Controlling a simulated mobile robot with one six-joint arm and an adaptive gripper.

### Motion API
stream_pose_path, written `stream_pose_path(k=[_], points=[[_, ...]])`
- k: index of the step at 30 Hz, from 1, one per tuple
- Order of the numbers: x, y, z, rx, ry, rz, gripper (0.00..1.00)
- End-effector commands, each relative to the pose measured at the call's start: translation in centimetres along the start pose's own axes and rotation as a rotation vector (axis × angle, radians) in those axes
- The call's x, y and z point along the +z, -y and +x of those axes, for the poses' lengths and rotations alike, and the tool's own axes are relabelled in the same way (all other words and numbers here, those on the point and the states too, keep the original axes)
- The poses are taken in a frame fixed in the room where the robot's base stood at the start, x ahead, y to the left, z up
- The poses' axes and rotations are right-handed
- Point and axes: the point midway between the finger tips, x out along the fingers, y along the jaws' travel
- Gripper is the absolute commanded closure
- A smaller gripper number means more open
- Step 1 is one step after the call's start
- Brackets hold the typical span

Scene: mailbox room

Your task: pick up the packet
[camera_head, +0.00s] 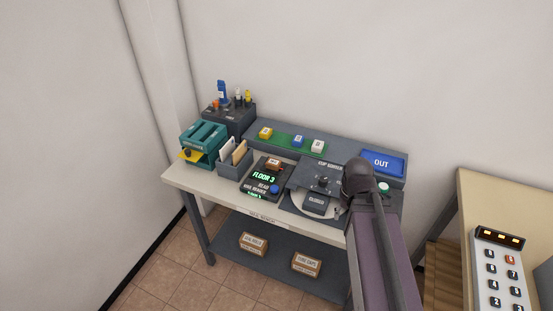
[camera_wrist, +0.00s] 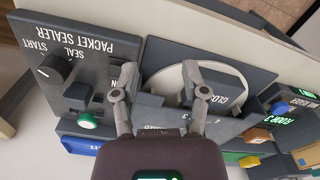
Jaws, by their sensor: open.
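No thing that I can clearly identify as the packet shows in either view. My gripper (camera_wrist: 158,72) is open in the wrist view, with its two fingers spread and nothing visible between them. In the head view my arm covers the right part of the bench, and the gripper is mostly hidden. Cream and tan envelopes (camera_head: 239,152) stand in a grey holder (camera_head: 236,168).
A reader showing FLOOR 3 (camera_head: 263,177) holds a brown-orange block. Yellow, blue and white blocks sit on a green strip (camera_head: 281,142). A blue OUT tray (camera_head: 382,162) is at the back right. A teal rack (camera_head: 204,143) stands left. Two boxes (camera_head: 306,264) sit on the lower shelf.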

Motion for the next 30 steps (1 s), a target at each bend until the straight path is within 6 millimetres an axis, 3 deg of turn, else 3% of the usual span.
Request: stream_pose_path(k=[14, 18, 20, 26, 30], points=[[0.0, 0.0, 0.0, 0.000, 0.000, 0.000, 0.43], [-0.3, 0.1, -0.1, 0.000, 0.000, 0.002, 0.01], [-0.8, 0.4, -0.3, 0.000, 0.000, 0.006, 0.00], [-4.9, 2.9, -1.9, 0.000, 0.000, 0.042, 0.00], [-9.6, 5.8, -3.6, 0.000, 0.000, 0.095, 0.00]])
